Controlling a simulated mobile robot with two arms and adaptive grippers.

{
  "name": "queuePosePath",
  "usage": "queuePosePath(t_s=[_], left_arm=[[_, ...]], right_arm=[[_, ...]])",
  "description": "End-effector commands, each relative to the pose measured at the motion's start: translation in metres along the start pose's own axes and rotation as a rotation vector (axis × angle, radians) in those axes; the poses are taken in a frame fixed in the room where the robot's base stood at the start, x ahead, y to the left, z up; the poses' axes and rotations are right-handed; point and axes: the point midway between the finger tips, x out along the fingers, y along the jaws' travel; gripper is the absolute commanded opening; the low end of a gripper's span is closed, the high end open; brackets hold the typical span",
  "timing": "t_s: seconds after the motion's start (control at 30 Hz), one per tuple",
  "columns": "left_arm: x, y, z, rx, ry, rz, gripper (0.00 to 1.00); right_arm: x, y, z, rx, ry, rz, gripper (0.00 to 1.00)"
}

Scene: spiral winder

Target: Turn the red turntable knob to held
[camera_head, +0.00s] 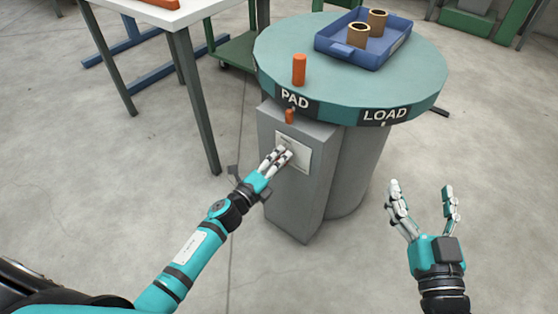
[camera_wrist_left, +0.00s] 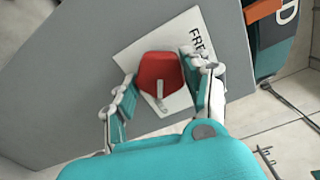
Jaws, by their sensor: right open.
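The red turntable knob (camera_wrist_left: 160,76) shows in the left wrist view, on a white plate (camera_wrist_left: 138,48) fixed to a grey housing. A pale pointer on the knob points toward the bottom of that view. Letters starting "FRE" show on the plate; the rest is hidden by a finger. My left gripper (camera_wrist_left: 160,75) has one finger on each side of the knob. I cannot tell whether both fingers touch it. In the head view my left gripper (camera_head: 278,155) is at the plate (camera_head: 292,150) and hides the knob. My right gripper (camera_head: 425,205) is open and empty, right of the pedestal.
The round teal turntable (camera_head: 345,85) carries "PAD" and "LOAD" labels, an orange post (camera_head: 299,70) and a blue tray (camera_head: 390,52) with two cardboard rings. A smaller orange peg (camera_head: 289,116) stands on the housing (camera_head: 300,195). A white table (camera_head: 185,14) is at the upper left.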

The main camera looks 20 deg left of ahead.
Motion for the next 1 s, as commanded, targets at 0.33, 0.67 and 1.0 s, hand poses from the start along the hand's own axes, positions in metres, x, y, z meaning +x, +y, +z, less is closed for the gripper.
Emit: queuePosePath(t_s=[0.33, 0.67, 1.0], left_arm=[[0.000, -0.001, 0.001, -0.002, -0.001, -0.002, 0.66], [-0.041, 0.001, 0.000, -0.001, -0.001, 0.002, 0.66], [-0.106, 0.000, 0.000, -0.001, -0.001, 0.001, 0.66]], right_arm=[[0.000, 0.000, 0.000, 0.000, -0.001, 0.000, 0.81], [0.000, 0.000, 0.001, -0.001, -0.002, 0.000, 0.81], [0.000, 0.000, 0.001, 0.000, -0.002, 0.000, 0.81]])
